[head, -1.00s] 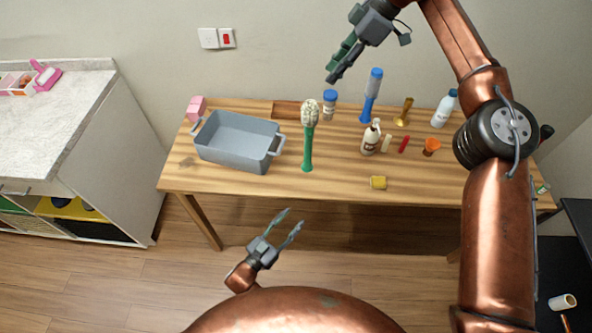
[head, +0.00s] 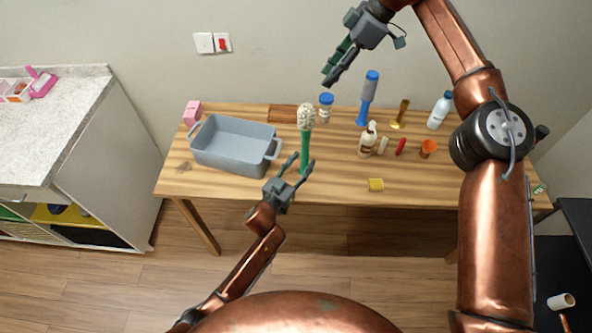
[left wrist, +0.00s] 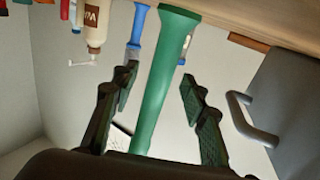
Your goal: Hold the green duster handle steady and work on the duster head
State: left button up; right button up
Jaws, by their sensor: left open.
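The duster stands upright on the table, with a green handle (head: 306,144) and a pale speckled head (head: 306,116) on top. In the left wrist view the handle (left wrist: 162,85) runs between the two spread fingers (left wrist: 157,95), with gaps on both sides. The duster head is not visible there. My right gripper (head: 331,76) hangs high above the back of the table, away from the duster; its opening is unclear.
A grey bin (head: 233,157) stands close left of the duster. A blue-capped jar (head: 326,108), a blue-handled brush (head: 367,97) and a brown-and-white bottle (head: 367,140) stand to the right.

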pick_arm(q)
jog(key=shift+x, duration=1.1)
jog(key=shift+c, duration=0.5)
